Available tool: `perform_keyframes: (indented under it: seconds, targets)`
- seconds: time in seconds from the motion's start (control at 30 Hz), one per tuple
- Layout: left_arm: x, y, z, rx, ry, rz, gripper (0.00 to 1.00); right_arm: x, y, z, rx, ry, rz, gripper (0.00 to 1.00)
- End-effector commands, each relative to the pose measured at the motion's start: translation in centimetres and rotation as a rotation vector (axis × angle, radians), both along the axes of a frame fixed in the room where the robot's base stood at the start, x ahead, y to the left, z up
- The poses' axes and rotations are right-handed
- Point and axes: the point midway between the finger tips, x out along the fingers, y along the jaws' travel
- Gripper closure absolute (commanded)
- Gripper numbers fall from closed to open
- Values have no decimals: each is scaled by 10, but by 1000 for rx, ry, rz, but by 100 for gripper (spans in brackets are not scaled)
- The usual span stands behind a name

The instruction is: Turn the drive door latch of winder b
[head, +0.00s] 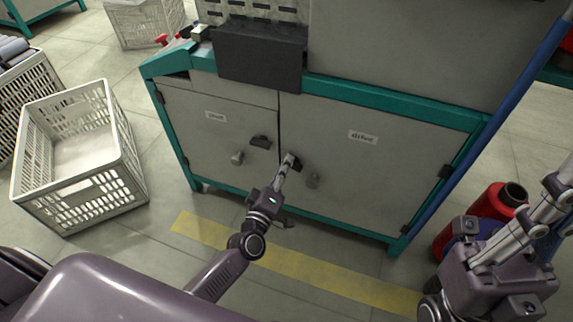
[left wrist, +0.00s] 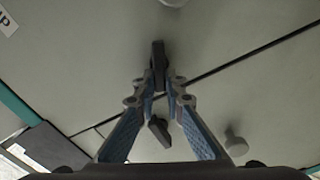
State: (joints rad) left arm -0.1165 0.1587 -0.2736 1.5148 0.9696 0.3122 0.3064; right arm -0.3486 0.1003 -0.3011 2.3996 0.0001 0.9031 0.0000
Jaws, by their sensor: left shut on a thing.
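Winder b's grey cabinet has two doors; the right one (head: 375,170) bears a label (head: 363,137) that looks like "drive". My left gripper (head: 292,162) reaches that door beside the seam between the doors. It is shut on a dark latch (head: 297,166), mostly hidden by the fingers in the head view. In the left wrist view the latch (left wrist: 158,52) stands between the closed fingertips. The door looks closed. My right arm's end (head: 500,265) is at the right edge, and its fingertips cannot be made out.
The left door has its own dark latch (head: 260,142) and a round knob (head: 237,158). The right door has a knob (head: 313,181) just right of my gripper. A white crate (head: 130,165) stands on the left floor. A red container (head: 497,203) stands at the right.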

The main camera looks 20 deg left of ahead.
Motion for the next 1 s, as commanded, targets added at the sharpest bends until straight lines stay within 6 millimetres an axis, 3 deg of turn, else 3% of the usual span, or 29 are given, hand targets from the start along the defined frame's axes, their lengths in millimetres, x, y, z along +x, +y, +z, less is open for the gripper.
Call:
perform_keyframes:
  seconds: [0.5,1.0]
  targets:
    - [0,2,-8,-371,12,1,100,1,0,-13,-1,4,-1,100]
    - [0,2,-9,-460,16,1,100,1,0,-16,-1,4,-1,100]
